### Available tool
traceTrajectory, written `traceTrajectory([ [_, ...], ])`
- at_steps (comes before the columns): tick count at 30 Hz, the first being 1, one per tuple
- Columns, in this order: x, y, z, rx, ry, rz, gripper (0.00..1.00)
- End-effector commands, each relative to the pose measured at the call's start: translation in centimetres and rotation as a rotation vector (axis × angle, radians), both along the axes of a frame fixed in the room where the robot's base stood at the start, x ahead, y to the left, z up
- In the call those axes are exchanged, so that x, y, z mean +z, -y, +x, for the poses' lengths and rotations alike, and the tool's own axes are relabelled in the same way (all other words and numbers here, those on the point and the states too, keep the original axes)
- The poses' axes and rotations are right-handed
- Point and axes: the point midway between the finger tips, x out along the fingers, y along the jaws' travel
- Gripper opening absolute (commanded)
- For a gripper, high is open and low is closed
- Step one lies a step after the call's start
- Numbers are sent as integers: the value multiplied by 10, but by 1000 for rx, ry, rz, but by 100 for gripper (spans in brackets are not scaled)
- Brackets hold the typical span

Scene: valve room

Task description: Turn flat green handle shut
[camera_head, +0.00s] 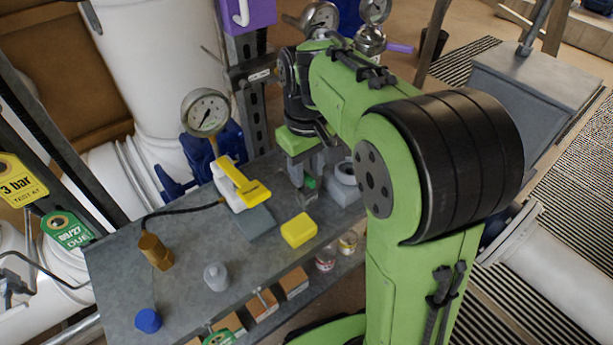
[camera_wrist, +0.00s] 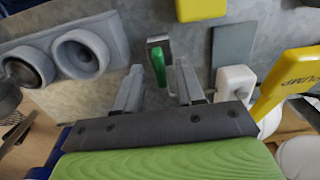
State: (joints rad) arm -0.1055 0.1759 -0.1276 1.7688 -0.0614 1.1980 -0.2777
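The flat green handle (camera_wrist: 157,64) shows in the wrist view, with a small grey metal body at its upper end. It points down the picture, toward my gripper. Only a small green part of the handle (camera_head: 310,182) shows in the head view, under my gripper (camera_head: 303,181). In the wrist view my gripper (camera_wrist: 160,72) is open, with one finger on each side of the handle. A gap shows between each finger and the handle. I cannot tell how far the fingertips are above or below it.
A grey twin-ring fitting (camera_wrist: 84,52) stands left in the wrist view. A yellow lever (camera_head: 243,181) on a white valve and a yellow block (camera_head: 298,231) are nearby on the grey bench (camera_head: 185,262). A dial gauge (camera_head: 205,112) rises behind.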

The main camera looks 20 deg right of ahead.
Motion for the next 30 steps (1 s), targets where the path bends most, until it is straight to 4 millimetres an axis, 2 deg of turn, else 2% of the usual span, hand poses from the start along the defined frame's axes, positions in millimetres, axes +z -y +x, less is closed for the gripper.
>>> traceTrajectory([
  [2, -5, 0, 0, 0, 0, 0, 38],
  [9, -4, 0, 0, 0, 1, 0, 37],
  [16, -4, 0, 0, 0, 0, 0, 2],
  [17, -4, 0, 0, 0, 0, 0, 0],
  [30, -3, 0, 0, -55, -1, 0, 0],
])
